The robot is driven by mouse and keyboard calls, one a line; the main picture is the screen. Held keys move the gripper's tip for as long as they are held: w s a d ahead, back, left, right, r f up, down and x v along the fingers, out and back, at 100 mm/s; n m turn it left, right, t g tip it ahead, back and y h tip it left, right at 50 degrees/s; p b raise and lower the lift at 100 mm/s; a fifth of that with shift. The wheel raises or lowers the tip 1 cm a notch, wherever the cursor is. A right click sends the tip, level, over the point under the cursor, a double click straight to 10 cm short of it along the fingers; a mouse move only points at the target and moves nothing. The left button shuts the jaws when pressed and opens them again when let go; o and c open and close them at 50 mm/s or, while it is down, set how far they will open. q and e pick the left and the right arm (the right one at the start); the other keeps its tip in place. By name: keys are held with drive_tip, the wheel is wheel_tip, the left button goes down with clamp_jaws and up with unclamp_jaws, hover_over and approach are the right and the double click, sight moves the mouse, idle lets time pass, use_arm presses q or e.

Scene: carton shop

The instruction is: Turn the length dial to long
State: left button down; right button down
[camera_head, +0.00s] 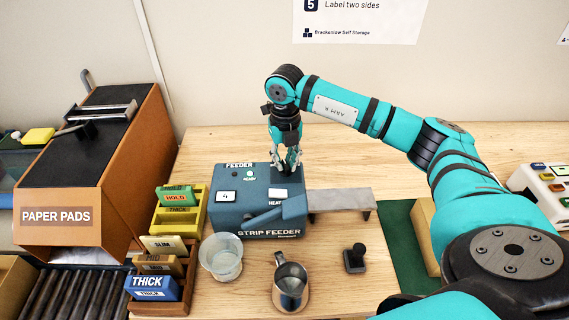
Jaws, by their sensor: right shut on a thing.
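The strip feeder (250,205) is a blue-grey machine on the wooden table, with a green light marked READY and a small display reading 4. My right gripper (287,168) points down onto the rear right of the feeder's top, just behind a white label. It is shut on a small part there, which seems to be the length dial. The fingers hide most of that part, so its pointer and setting cannot be read. My left gripper is not in view.
A grey metal ledge (341,201) extends from the feeder's right side. In front stand a clear cup (221,262), a metal pitcher (290,283) and a black stamp (355,259). Labelled block trays (196,218) and a paper pads unit (62,214) stand left.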

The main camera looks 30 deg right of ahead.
sight(287, 163)
drive_tip(key=m+b, duration=0.1)
drive_tip(key=m, duration=0.5)
drive_tip(key=shift+d+m+b, duration=0.15)
drive_tip(key=shift+m+b, duration=0.15)
drive_tip(key=shift+b, duration=0.1)
drive_tip(key=m, duration=0.5)
drive_tip(key=shift+s+d+r+m+b, duration=0.1)
drive_tip(key=shift+s+m+b, duration=0.05)
drive_tip(key=shift+m+b, duration=0.25)
drive_tip(key=c, duration=1.3)
unclamp_jaws()
drive_tip(key=shift+c, duration=0.2)
wheel_tip(287, 163, up, 12)
